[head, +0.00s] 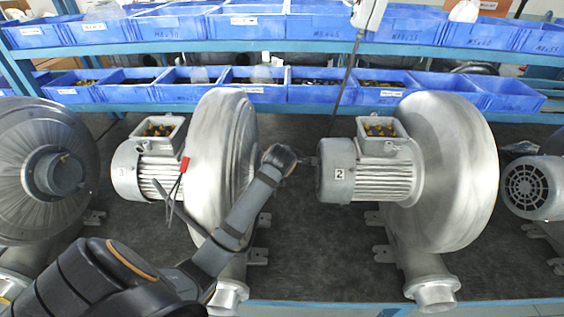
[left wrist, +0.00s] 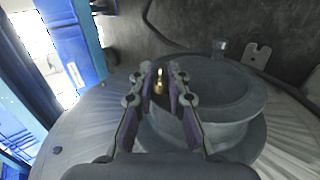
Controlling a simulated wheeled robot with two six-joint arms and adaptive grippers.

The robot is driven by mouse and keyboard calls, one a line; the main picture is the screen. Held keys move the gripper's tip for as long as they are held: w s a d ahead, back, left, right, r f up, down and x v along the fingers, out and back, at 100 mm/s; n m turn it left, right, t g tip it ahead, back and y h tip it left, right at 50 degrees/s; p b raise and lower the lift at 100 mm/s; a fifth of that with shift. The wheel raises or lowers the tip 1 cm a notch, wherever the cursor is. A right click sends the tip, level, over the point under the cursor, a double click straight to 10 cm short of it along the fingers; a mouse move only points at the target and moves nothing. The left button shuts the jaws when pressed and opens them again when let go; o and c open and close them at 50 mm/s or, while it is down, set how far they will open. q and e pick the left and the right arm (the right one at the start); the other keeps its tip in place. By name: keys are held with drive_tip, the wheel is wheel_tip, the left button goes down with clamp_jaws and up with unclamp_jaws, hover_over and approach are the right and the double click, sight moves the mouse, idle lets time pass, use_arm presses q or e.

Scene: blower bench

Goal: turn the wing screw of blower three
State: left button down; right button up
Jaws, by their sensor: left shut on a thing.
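Blower three (head: 222,140), a grey metal blower with a "3" on its motor end (head: 123,171), stands left of the middle in the head view. My left arm reaches across its front, and my left gripper (head: 306,161) is on the right side of its housing, close to blower two's motor. In the left wrist view the left gripper (left wrist: 162,70) is in front of a round grey inlet ring (left wrist: 240,98). A small brass piece, seemingly the wing screw (left wrist: 159,86), is between its fingers, which are shut on it. My right gripper is not in view.
Blower two (head: 450,160), with its numbered motor (head: 338,172), stands to the right. Another blower (head: 40,165) is at the left edge. Blue bins (head: 137,94) line the shelves behind.

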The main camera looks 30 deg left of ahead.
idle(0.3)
use_arm(q)
drive_tip(key=c, duration=1.3)
unclamp_jaws()
drive_tip(key=shift+c, duration=0.2)
drive_tip(key=v, duration=1.2)
drive_tip(key=shift+s+f, duration=0.1)
drive_tip(key=shift+f, duration=0.05)
